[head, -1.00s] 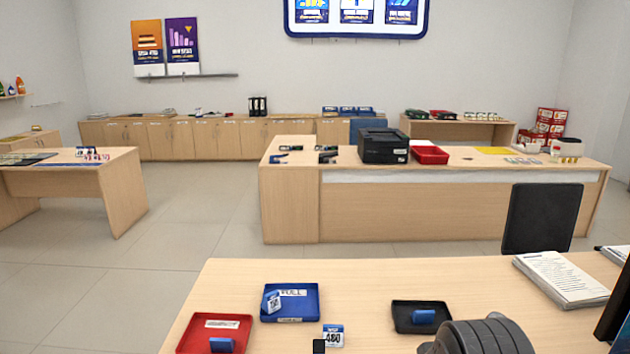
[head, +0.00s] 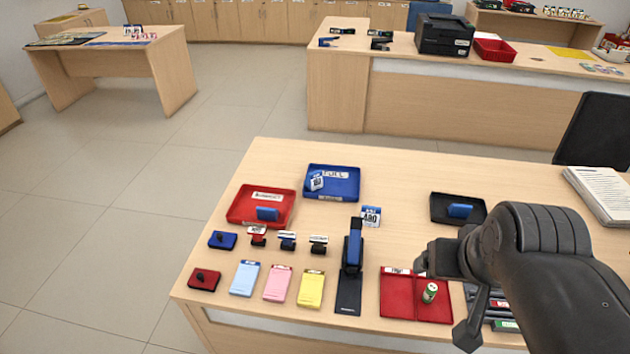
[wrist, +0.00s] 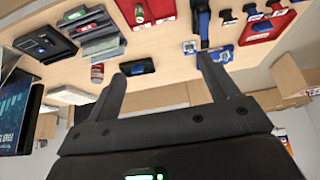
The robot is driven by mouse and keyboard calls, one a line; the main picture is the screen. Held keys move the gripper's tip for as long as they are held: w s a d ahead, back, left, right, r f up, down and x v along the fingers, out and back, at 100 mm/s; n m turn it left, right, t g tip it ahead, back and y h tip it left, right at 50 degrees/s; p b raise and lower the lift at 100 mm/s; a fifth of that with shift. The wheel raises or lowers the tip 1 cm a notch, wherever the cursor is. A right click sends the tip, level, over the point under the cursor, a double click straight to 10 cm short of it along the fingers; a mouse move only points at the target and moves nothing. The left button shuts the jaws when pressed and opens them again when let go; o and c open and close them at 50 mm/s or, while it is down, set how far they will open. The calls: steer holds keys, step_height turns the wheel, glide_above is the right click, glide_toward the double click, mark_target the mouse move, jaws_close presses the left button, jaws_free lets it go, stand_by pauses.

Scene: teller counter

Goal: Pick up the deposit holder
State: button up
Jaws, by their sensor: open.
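I cannot tell which item is the deposit holder; most labels are too small to read. Candidates in the head view include a red tray (head: 240,216) with a white label and blue block, a blue tray (head: 345,190) marked "FULL" with a tilted card, a black tray (head: 440,215) with a blue block, and small labelled pieces in red (head: 257,236), blue (head: 288,240) and black (head: 319,244). My gripper (head: 443,300) is open and empty at the desk's right side. In the wrist view its fingers (wrist: 163,70) are apart, with the black tray (wrist: 138,66) beyond them.
A blue-and-black upright piece (head: 353,250) stands mid-desk. Left of it lie blue, pink (head: 279,284) and yellow pads. A red folder-like tray (head: 397,295) with a green-and-white cylinder (head: 430,292) lies by my gripper. Papers (head: 600,195) are at right. The desk's back middle is clear.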

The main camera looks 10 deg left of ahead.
stand_by(0.3)
steer(key=shift+c, duration=1.4)
steer(key=w+a+r+m+g+y, duration=0.1)
steer(key=w+a+r+m, duration=0.2)
steer(key=w, duration=0.5)
steer(key=w+a+r+m+y, duration=0.15)
steer(key=w+m, duration=0.25)
steer(key=w, duration=0.4)
steer(key=m+g+y, duration=0.3)
steer(key=m+y, duration=0.1)
steer(key=m, duration=1.6)
glide_above(317, 180)
steer(key=s+d, duration=0.1)
steer(key=d, duration=0.4)
step_height(317, 180, down, 28)
steer(key=shift+h, duration=0.25)
steer(key=x, duration=1)
steer(key=shift+s+f, duration=0.1)
steer(key=shift+s, duration=0.2)
